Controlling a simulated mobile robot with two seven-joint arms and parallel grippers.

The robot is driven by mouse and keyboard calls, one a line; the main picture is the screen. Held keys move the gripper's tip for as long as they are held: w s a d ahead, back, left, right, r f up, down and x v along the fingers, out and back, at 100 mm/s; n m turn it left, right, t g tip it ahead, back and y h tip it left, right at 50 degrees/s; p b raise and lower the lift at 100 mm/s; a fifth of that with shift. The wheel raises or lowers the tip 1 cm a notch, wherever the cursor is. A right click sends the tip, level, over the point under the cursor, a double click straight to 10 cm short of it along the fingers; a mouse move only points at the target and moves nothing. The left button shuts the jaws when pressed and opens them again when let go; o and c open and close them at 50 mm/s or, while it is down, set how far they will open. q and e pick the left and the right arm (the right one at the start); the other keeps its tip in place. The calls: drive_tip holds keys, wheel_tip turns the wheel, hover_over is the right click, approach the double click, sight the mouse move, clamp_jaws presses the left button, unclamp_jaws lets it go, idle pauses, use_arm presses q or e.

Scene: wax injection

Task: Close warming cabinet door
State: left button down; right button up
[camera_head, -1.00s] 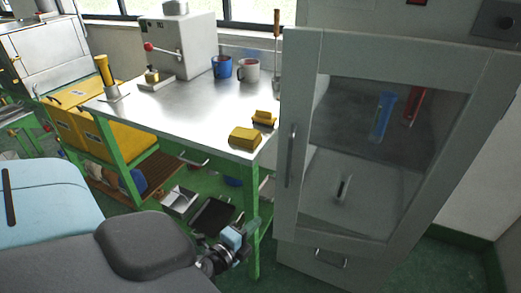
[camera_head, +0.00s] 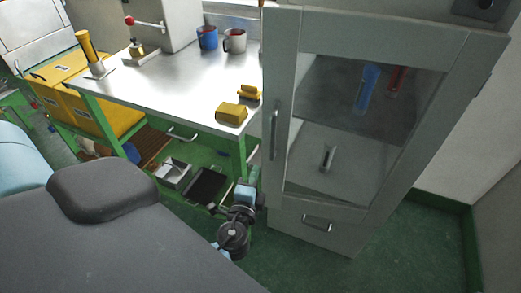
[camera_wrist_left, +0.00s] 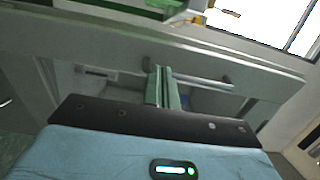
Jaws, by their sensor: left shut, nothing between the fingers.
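The warming cabinet (camera_head: 345,235) stands at the right in the head view. Its grey door (camera_head: 395,215) has a glass window and a vertical bar handle (camera_head: 273,135) near the left edge. The head view does not show clearly whether the door is fully shut or slightly ajar. My left gripper (camera_head: 246,192) is low beside the cabinet's left edge, below the handle. In the left wrist view its fingers (camera_wrist_left: 160,88) are together and empty, in front of a grey framed panel and overlapping a bar handle (camera_wrist_left: 200,78); contact cannot be told. My right gripper is out of view.
A metal-topped green table (camera_head: 165,85) adjoins the cabinet's left side, with yellow blocks (camera_head: 232,113) and a blue mug (camera_head: 207,37). Blue and red items show behind the glass. A drawer handle (camera_head: 317,224) is below the door. Green floor is clear in front.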

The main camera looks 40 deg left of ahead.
sight(264, 145)
use_arm(q)
drive_tip(key=p+x, duration=0.1)
drive_tip(key=x, duration=0.7)
drive_tip(key=shift+w+a, duration=0.2)
drive_tip(key=shift+w, duration=0.25)
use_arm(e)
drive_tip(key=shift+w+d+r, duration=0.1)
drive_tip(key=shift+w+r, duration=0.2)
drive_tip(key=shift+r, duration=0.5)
use_arm(q)
drive_tip(key=shift+w, duration=0.1)
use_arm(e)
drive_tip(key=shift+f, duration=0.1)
